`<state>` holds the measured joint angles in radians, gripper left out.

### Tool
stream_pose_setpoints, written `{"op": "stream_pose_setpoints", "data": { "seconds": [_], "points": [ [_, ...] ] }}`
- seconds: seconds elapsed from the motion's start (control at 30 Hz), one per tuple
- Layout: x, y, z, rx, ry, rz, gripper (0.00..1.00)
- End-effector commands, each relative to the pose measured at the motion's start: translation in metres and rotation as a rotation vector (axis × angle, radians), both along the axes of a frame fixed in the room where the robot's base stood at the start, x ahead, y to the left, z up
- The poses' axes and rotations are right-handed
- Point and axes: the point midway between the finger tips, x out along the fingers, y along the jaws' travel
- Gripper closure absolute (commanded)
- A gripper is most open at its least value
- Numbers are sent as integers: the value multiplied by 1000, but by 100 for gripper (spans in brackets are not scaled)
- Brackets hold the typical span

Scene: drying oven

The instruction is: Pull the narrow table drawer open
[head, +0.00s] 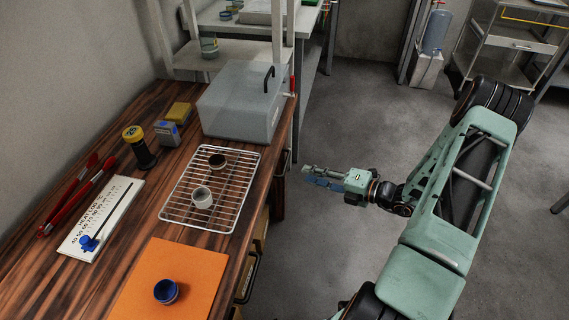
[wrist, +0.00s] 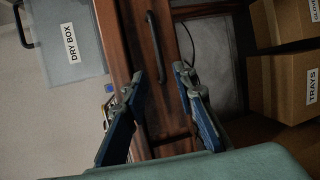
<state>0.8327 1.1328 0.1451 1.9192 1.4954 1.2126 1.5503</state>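The wooden table's narrow drawer (wrist: 173,105) shows in the wrist view as a reddish-brown front with a long black bar handle (wrist: 157,45). In the head view a dark handle (head: 285,163) shows at the table's right edge, with most of the front hidden by the steep angle. My gripper (head: 306,176) is just right of that handle, with a small gap of floor showing between. In the wrist view my gripper (wrist: 160,72) has its two blue fingers apart and empty. The handle's lower end appears between the fingertips, apparently beyond them.
Another dark handle (head: 248,278) is nearer along the table side. Labelled cardboard boxes (wrist: 285,95) are at right in the wrist view.

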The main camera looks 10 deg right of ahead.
Motion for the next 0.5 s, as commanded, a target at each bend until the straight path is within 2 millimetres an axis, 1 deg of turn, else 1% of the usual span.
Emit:
{"op": "stream_pose_setpoints", "data": {
  "seconds": [0.1, 0.23, 0.37, 0.5],
  "points": [
    [6, -8, -4, 55, 0, -55, 74],
    [12, -6, -5, 74, -1, -72, 74],
    [24, 6, -8, 74, -2, -69, 74],
    [42, 26, -14, 74, -1, -68, 74]
  ]
}}
